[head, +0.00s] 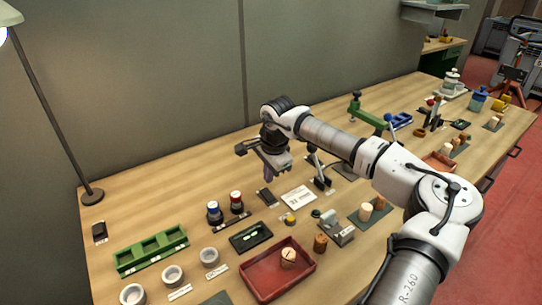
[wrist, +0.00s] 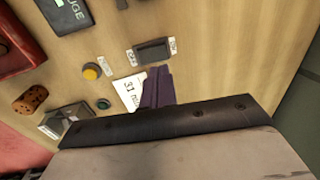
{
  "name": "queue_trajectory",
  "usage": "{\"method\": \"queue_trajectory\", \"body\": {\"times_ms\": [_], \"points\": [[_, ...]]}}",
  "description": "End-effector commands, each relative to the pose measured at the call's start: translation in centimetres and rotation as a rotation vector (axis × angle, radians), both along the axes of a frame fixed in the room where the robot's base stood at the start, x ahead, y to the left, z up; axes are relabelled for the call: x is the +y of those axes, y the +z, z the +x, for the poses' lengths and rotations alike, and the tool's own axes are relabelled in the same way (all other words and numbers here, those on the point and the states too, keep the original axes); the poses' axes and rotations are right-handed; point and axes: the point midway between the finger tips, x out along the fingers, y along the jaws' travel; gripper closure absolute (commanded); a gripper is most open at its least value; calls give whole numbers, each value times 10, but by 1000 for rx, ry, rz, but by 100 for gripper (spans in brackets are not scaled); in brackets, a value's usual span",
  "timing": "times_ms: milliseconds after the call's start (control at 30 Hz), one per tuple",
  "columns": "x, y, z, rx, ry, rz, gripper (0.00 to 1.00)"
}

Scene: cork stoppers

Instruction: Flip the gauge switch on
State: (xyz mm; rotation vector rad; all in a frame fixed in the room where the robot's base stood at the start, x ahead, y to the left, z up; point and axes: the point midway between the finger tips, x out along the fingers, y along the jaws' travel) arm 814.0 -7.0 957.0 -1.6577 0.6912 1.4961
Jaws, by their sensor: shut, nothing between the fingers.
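The gauge switch is a dark rocker switch (head: 267,197) on the wooden bench, and it also shows in the wrist view (wrist: 152,51). A small light label stands at each end of it, too blurred to read. I cannot tell which way the rocker is tipped. The gauge (head: 250,236) is a black panel with pale green marks; part of its lettering shows in the wrist view (wrist: 68,18). My gripper (head: 268,176) is shut and empty, with its purple fingers (wrist: 158,72) above the bench near the switch. In the wrist view the fingertips lie just below the switch; contact does not show.
A white card (head: 299,198) lies right of the switch, partly behind the fingers in the wrist view. A yellow button (head: 289,218), red tray (head: 265,290), red and blue capped bottles (head: 236,202) and a dark lever (head: 318,170) stand around. Bare wood lies behind the switch.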

Motion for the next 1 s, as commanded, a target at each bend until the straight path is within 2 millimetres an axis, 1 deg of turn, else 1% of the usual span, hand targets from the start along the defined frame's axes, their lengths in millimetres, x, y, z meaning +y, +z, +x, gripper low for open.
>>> {"method": "queue_trajectory", "body": {"times_ms": [133,300,467,833,1000], "points": [[4,-23,3,2,1,3,100],[5,-41,7,0,-1,3,100],[6,-47,8,-2,0,2,100],[6,-49,8,-2,0,1,100],[8,-58,11,-1,1,0,100]]}}
